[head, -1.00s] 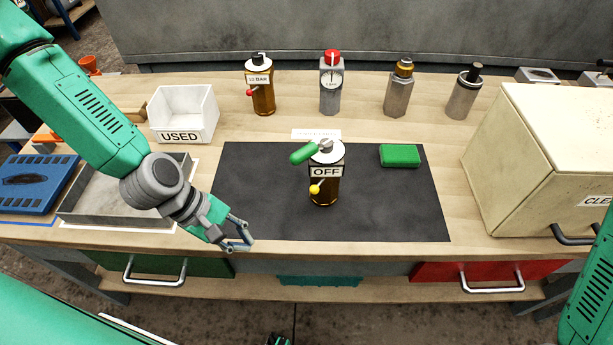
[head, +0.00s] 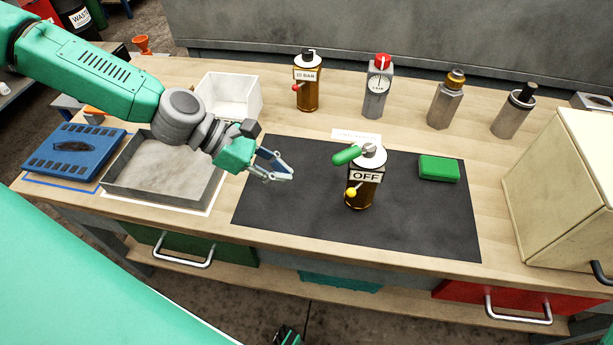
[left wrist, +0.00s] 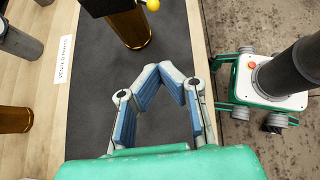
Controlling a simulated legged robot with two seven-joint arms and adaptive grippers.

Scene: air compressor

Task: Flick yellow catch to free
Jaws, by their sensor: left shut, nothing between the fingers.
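The yellow catch (head: 351,192) is a small ball-ended lever on the front left of a dark amber cylinder unit (head: 362,194) labelled OFF, with a green handle (head: 346,155) on top. The unit stands upright on the black mat (head: 300,215). In the left wrist view the yellow ball (left wrist: 153,5) shows at the top edge, beside the amber body (left wrist: 130,28). My left gripper (head: 288,175) is shut and empty above the mat's left part, left of the catch and apart from it.
A green block (head: 438,168) lies on the mat to the right. Several bottle-like units, including an amber one (head: 307,82), stand along the back. A white bin (head: 228,98), a grey tray (head: 160,190) and a blue case (head: 75,150) are left. A cream box (head: 565,190) is right.

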